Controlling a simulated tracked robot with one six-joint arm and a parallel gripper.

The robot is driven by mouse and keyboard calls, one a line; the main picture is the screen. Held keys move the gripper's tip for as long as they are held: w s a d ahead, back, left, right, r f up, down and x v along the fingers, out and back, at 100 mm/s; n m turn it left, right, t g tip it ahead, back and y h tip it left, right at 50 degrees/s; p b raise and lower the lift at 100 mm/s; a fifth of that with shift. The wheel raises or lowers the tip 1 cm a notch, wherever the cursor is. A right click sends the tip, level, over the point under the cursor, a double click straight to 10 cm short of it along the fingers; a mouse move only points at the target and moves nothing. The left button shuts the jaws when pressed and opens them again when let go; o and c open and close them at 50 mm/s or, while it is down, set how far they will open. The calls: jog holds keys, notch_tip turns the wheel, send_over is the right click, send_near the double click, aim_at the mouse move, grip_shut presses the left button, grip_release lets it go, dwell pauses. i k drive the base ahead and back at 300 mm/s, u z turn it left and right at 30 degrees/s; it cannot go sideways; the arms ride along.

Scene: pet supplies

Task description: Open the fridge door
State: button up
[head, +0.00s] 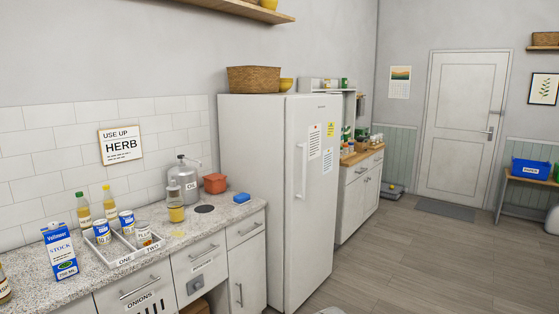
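The white fridge (252,175) stands in the middle of the head view, at the right end of the counter. Its tall door (312,225) faces right and looks shut. A vertical white handle (301,175) is on the door's left side, around mid-height. Two white paper notes (314,141) and a yellow note (331,129) are on the upper part of the door. My gripper is not in view, so how it stands to the handle cannot be seen.
A speckled counter (205,222) with bottles, cans and a stock carton (60,250) runs left of the fridge. A wicker basket (254,79) sits on the fridge. A wooden-topped cabinet (358,196) stands beyond it. The grey plank floor (400,260) right of the fridge is clear.

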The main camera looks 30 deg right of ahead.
aim_at(313, 123)
jog(key=z, duration=0.55)
jog(key=i, duration=0.5)
jog(key=z, duration=0.7)
jog(key=i, duration=1.5)
jog(key=u, duration=0.45)
jog(key=i, duration=0.6)
jog(key=u, duration=0.7)
jog(key=i, duration=0.45)
jog(key=u, duration=0.55)
